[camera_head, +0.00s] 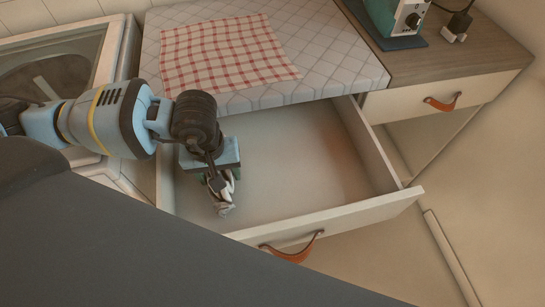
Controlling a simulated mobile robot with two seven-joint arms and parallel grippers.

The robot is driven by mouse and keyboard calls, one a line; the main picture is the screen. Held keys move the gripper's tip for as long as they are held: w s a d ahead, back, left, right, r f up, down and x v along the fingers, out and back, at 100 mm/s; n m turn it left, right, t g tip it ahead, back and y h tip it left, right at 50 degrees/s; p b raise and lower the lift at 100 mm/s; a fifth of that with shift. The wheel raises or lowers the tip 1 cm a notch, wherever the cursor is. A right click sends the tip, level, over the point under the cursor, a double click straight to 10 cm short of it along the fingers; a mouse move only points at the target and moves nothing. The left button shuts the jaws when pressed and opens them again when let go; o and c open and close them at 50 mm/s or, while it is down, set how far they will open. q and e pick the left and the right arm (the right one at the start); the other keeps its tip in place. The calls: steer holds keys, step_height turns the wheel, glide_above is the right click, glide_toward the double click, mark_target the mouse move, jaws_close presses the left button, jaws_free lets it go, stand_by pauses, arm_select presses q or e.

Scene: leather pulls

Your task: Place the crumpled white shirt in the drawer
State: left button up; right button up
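The drawer (290,165) is pulled open below the counter, with a pale front and an orange leather pull (291,249). My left gripper (222,188) reaches in from the left and points down into the left part of the drawer. A small crumpled greyish-white thing (225,209) shows at its fingertips, low in the drawer. It may be the white shirt, but it is mostly hidden by the gripper. I cannot tell whether the fingers are shut on it or whether it touches the drawer floor. My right gripper is not in view.
A red-checked cloth (225,55) lies on the quilted countertop (330,50) above the drawer. A closed drawer (440,97) with a leather pull is at the right, below a teal appliance (395,15). The drawer's middle and right are empty.

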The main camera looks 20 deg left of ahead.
arm_select(q)
steer(key=p, duration=0.1)
glide_above(294, 169)
steer(key=s+a, duration=0.2)
steer(key=a, duration=0.1)
steer(key=shift+w+d, duration=0.1)
steer(key=shift+d, duration=0.05)
steer(key=w+d, duration=0.1)
steer(key=w+d+f, duration=0.1)
steer(key=shift+d, duration=0.4)
steer(key=shift+f, duration=0.2)
steer(key=shift+f, duration=0.15)
steer(key=o, duration=1.1)
steer(key=shift+s, duration=0.1)
steer(key=r, duration=1.2)
steer(key=shift+a+r, duration=0.15)
steer(key=shift+a, duration=0.1)
